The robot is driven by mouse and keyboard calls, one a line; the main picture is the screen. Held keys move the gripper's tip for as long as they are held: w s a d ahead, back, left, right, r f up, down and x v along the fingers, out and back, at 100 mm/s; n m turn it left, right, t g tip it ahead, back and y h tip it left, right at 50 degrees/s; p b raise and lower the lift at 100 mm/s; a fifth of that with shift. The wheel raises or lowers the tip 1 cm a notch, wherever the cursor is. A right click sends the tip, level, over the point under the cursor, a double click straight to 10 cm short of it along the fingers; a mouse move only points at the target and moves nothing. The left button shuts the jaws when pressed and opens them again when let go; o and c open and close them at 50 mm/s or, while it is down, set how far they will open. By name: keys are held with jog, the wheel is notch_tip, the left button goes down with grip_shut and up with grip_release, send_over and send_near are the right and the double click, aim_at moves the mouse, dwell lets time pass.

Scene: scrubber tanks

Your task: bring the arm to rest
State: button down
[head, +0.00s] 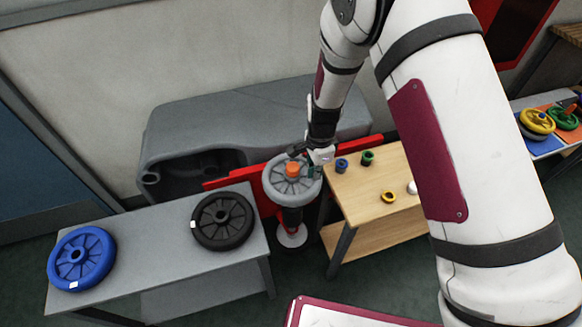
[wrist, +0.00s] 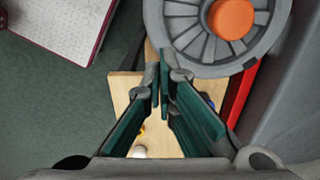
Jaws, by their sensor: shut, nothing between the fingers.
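My gripper (head: 314,172) is at the end of my arm, which reaches down from the upper right in the head view. In the wrist view its green-padded fingers (wrist: 160,92) are closed together with nothing between them. The gripper is beside a grey spoked wheel (head: 283,190) with an orange hub (head: 292,169). The wheel also shows at the top of the wrist view (wrist: 188,42), just beyond the fingertips. It sits on a dark post with a pale round foot. I cannot tell if the gripper touches the wheel.
A wooden table (head: 362,190) with small coloured rings is close to the right. A grey bench (head: 165,245) at left carries a blue wheel (head: 82,258) and a black wheel (head: 223,220). A red bar (head: 222,181) and grey tank (head: 215,120) stand behind.

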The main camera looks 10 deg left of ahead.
jog(key=d+r+n+t+b, duration=0.15)
jog(key=d+r, duration=0.25)
jog(key=r, duration=0.5)
jog(key=s+d+r+n+y+p, duration=0.15)
jog(key=d+r, duration=0.25)
jog(key=r, duration=0.5)
jog(key=d+r+n+t+b, duration=0.15)
jog(key=d+r, duration=0.25)
jog(key=r, duration=0.5)
jog(key=s+d+r+n+t, duration=0.1)
jog(key=s+d+r+n, duration=0.2)
jog(key=s, duration=0.6)
jog(key=s+d+r+n+t+h+b, duration=0.1)
jog(key=s+d+r+n, duration=0.3)
jog(key=s+d+r, duration=0.3)
jog(key=shift+s+d+r+t+b, duration=0.3)
jog(key=shift+s+d, duration=0.75)
jog(key=shift+d, duration=0.05)
jog(key=shift+h, duration=0.25)
